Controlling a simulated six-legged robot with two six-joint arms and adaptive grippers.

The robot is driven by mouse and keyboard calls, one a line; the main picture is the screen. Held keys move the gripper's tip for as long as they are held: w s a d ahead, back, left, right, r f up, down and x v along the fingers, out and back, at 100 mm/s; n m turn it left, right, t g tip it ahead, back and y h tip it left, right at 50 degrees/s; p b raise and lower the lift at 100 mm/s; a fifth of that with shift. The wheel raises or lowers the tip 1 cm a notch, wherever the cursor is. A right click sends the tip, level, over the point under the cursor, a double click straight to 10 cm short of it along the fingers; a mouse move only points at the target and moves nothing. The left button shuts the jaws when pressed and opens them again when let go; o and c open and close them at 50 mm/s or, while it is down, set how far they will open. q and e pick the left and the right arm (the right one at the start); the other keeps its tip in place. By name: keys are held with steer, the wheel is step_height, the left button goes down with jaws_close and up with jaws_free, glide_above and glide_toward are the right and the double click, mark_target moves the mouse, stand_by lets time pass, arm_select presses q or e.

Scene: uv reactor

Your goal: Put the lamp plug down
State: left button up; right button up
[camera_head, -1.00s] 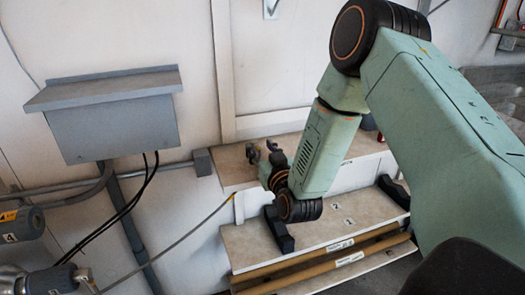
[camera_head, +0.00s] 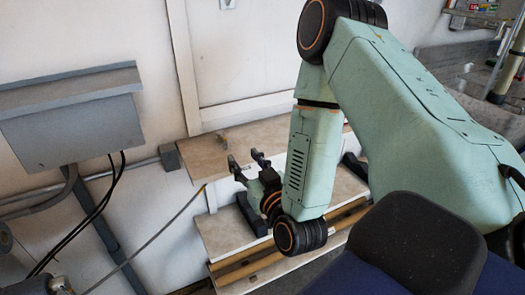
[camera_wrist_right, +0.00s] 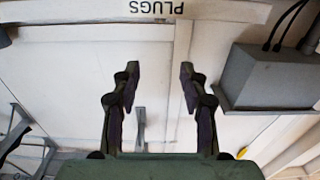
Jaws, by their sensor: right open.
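My right gripper (camera_head: 246,160) is open and empty in the head view, in front of the upper ledge (camera_head: 213,152) of a pale two-step shelf. Its two dark fingers stand apart and point toward the wall. In the right wrist view the open fingers (camera_wrist_right: 159,80) have nothing between them but the wall behind. I cannot make out the lamp plug in either view; my right arm hides part of the shelf. My left gripper is not in view.
A strip with an upside-down PLUGS label (camera_wrist_right: 156,7) crosses the top of the wrist view. A grey wall box (camera_head: 75,125) with black cables is at left in the head view. Yellowish rails (camera_head: 240,268) run along the lower step. A sink (camera_head: 470,75) is at upper right.

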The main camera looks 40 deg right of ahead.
steer(key=s+a+f+n+g+y, duration=0.15)
steer(key=s+a+f+g, duration=0.25)
steer(key=f, duration=0.4)
steer(key=s+a+f+g+y, duration=0.2)
steer(key=s+a+f+g, duration=0.15)
steer(key=f, duration=0.45)
steer(key=s+a+f+g, duration=0.1)
steer(key=s+f+g, duration=0.4)
steer(key=s, duration=0.5)
steer(key=s+a+f+g, duration=0.2)
steer(key=s+f+g, duration=0.3)
steer(key=s, duration=0.6)
steer(key=shift+n, duration=0.35)
steer(key=shift+y, duration=0.25)
